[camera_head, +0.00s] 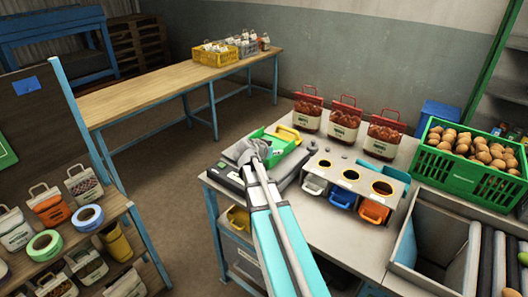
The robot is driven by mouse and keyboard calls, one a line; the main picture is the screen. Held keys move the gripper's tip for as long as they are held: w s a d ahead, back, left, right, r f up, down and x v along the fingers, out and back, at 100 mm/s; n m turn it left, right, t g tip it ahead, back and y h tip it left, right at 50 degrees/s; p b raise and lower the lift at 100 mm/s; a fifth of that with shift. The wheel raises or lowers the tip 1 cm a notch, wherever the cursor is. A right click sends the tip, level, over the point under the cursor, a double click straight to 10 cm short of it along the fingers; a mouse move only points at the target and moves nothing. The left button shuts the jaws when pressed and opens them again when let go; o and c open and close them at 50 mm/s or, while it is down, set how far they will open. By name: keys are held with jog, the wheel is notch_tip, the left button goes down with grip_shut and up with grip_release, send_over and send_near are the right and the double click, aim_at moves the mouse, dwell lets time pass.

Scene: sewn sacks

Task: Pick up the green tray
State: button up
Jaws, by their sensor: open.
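The green tray (277,149) lies at the left end of the grey worktable, on or beside a dark flat device that looks like a scale. It is tilted in the view, and its near left part is hidden by my arm. My gripper (246,152) is at the tray's left side, over the dark device. It is open. The fingers are small and partly hidden by my arm, so I cannot tell whether they touch the tray. Something yellow (288,133) shows at the tray's far right edge.
A dispenser block (325,168) with round holes and coloured scoops stands right of the tray. Several red-topped sacks (345,120) stand behind it. A green crate (463,181) of round brown produce is at right. A shelf (115,205) with sacks and tape rolls stands at left.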

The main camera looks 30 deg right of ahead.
jog(key=shift+f, duration=0.1)
jog(key=shift+b+x, duration=1.25)
jog(key=shift+x, duration=0.75)
jog(key=shift+w+d+f, duration=0.1)
jog(key=shift+d+f, duration=0.3)
jog(key=shift+d, duration=0.05)
grip_shut()
